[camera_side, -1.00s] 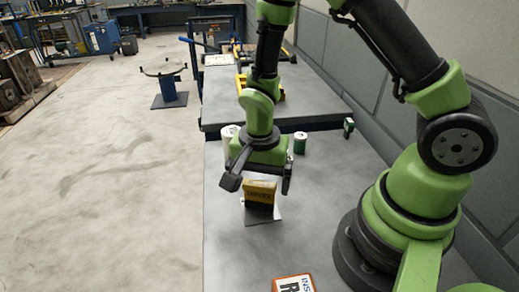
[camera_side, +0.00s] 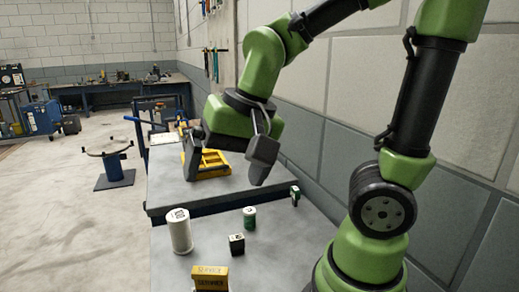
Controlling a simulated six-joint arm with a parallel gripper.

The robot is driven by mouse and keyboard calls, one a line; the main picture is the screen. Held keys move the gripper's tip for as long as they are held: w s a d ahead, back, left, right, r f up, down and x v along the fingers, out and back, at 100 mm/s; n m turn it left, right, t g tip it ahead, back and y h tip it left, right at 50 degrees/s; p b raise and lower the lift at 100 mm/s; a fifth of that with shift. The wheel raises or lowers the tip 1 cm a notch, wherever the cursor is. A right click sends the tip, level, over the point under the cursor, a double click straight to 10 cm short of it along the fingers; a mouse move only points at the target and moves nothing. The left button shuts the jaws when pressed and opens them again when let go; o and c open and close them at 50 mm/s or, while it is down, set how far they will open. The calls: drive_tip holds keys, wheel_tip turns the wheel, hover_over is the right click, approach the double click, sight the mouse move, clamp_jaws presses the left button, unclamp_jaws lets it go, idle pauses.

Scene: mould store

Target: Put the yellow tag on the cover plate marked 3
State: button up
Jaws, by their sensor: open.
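The yellow tag (camera_side: 211,278) with dark lettering stands upright on the grey table at the bottom edge of the view, its lower part cut off. My gripper (camera_side: 228,163) is open and empty, well above and beyond the tag in the picture, with its two dark fingers spread wide. No cover plate can be made out now, and no figure 3 is legible. What lies under the tag is out of frame.
A white cylinder (camera_side: 180,231), a small dark box (camera_side: 237,244) and a green can (camera_side: 249,217) stand behind the tag. A yellow frame (camera_side: 208,165) lies on the rear bench (camera_side: 165,190). Table right of the tag looks clear.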

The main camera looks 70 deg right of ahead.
drive_tip(key=s+r+n+t, duration=0.3)
drive_tip(key=s+r+n, duration=0.1)
drive_tip(key=s, duration=0.2)
drive_tip(key=shift+r+n+y, duration=0.3)
drive_tip(key=shift+y, duration=0.1)
